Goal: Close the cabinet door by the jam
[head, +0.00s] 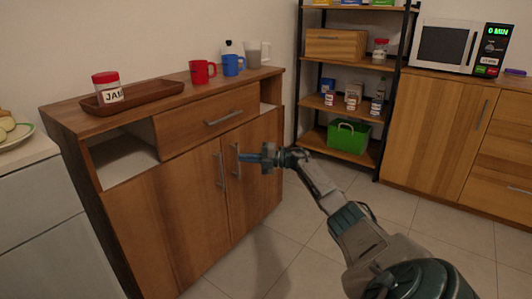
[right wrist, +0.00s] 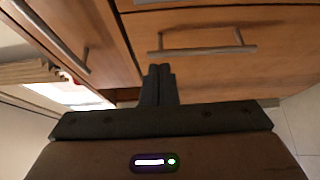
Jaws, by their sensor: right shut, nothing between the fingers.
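The wooden cabinet (head: 60,130) stands at the left with the jam jar (head: 108,88), red-lidded, in a brown tray on its top. Below the jar is the left door (head: 160,225), with an upright bar handle (head: 220,168); its handle also shows in the right wrist view (right wrist: 200,49). The right door (head: 262,170) is beside it. Both doors look nearly flush; I cannot tell whether a small gap remains. My right gripper (head: 243,157) is shut and empty in front of the doors, near their handles. In the right wrist view its fingers (right wrist: 158,72) overlap the left door. My left gripper is out of view.
A drawer (head: 205,120) with a bar handle sits above the doors, beside an open niche (head: 125,160). Red and blue mugs (head: 202,71) stand on top. A black-framed shelf (head: 350,150) and microwave (head: 445,45) are at the right. Tiled floor before the cabinet is clear.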

